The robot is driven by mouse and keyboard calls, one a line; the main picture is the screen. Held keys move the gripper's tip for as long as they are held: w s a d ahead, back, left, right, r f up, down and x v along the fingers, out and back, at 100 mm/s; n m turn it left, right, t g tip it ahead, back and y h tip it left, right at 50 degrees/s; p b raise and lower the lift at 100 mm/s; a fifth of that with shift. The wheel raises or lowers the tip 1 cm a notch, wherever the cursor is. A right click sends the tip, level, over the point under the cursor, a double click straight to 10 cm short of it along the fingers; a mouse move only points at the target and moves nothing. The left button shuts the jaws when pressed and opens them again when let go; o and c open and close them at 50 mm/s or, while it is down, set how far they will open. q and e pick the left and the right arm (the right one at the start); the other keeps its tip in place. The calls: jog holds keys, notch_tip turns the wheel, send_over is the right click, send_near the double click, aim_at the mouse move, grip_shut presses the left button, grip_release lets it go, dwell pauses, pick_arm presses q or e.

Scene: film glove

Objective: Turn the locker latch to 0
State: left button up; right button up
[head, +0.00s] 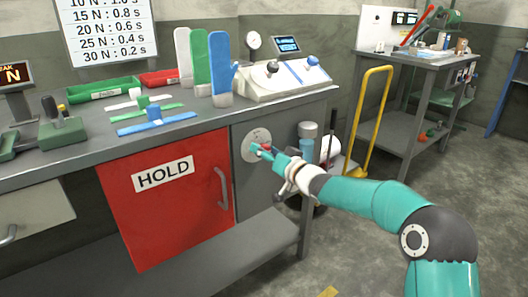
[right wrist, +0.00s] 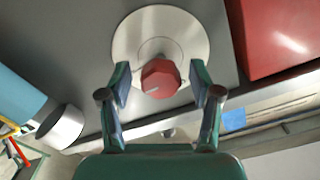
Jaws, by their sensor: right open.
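The latch is a red knob (right wrist: 160,79) on a round silver plate (head: 253,143), set in the grey panel right of the red locker door (head: 185,220). In the right wrist view the silver plate (right wrist: 160,28) shows behind the knob, and a pale mark is on the knob's face. I cannot read any numbers on the plate. My right gripper (head: 262,150) is at the knob. In the right wrist view its fingers (right wrist: 160,82) are open, one on each side of the knob, with gaps visible. My left gripper is not in view.
The door carries a HOLD sign (head: 164,173) and a grey handle (head: 222,187). The bench (head: 75,150) above holds green, white and blue parts and a control box (head: 280,80).

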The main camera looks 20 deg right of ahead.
jog(key=shift+w, duration=0.15)
jog(key=c, duration=1)
jog(key=shift+a, duration=0.15)
jog(key=shift+c, duration=0.8)
